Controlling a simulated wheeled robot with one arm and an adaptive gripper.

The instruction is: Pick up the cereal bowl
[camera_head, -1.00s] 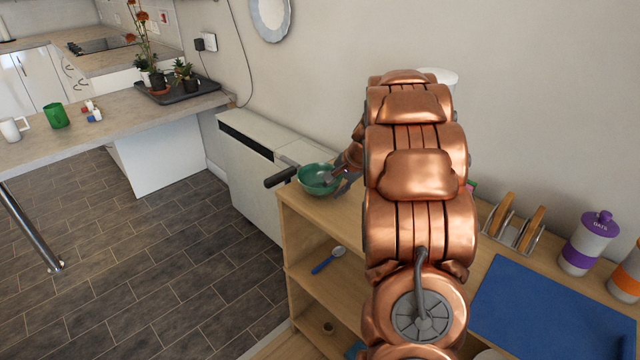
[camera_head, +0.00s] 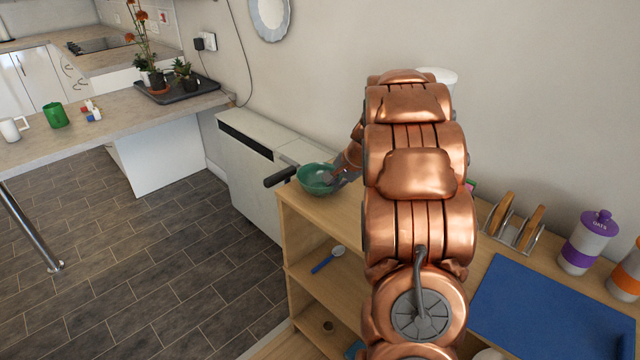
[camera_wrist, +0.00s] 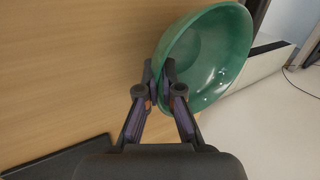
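A green cereal bowl (camera_head: 316,180) sits at the far left end of the wooden shelf unit's top in the head view. In the head view my gripper (camera_head: 343,178) is partly hidden behind my arm.
A dark pan handle (camera_head: 281,177) sticks out left of the bowl. A white heater (camera_head: 252,170) stands behind.

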